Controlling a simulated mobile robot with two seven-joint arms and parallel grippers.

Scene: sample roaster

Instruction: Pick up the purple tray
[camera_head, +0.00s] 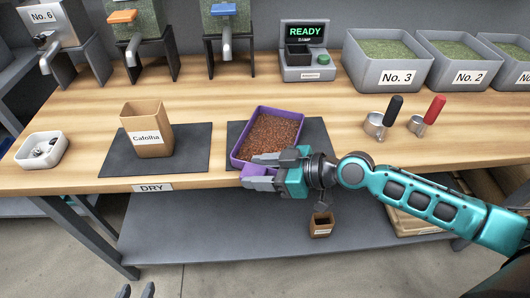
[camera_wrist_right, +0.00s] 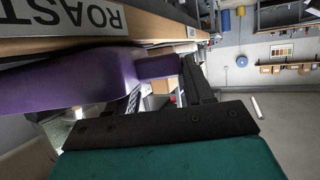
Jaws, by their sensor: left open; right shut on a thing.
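The purple tray (camera_head: 236,154), filled with brown granules, is on the right dark mat (camera_head: 313,135) near the table's front edge. My right gripper (camera_head: 256,171) is shut on the tray's near end, where a purple part sticks out over the table edge. The right wrist view shows the tray's purple side and narrow end (camera_wrist_right: 95,82) reaching to my fingers (camera_wrist_right: 190,80). I cannot tell whether the tray is lifted off the mat. My left gripper (camera_head: 135,291) shows only its fingertips at the bottom edge, apart and empty.
A brown Cafolha container (camera_head: 147,137) stands on the left mat (camera_head: 110,157). A white bowl (camera_head: 42,150) is at far left. Grey bins (camera_head: 388,78), a READY device (camera_head: 305,72) and dispensers line the back.

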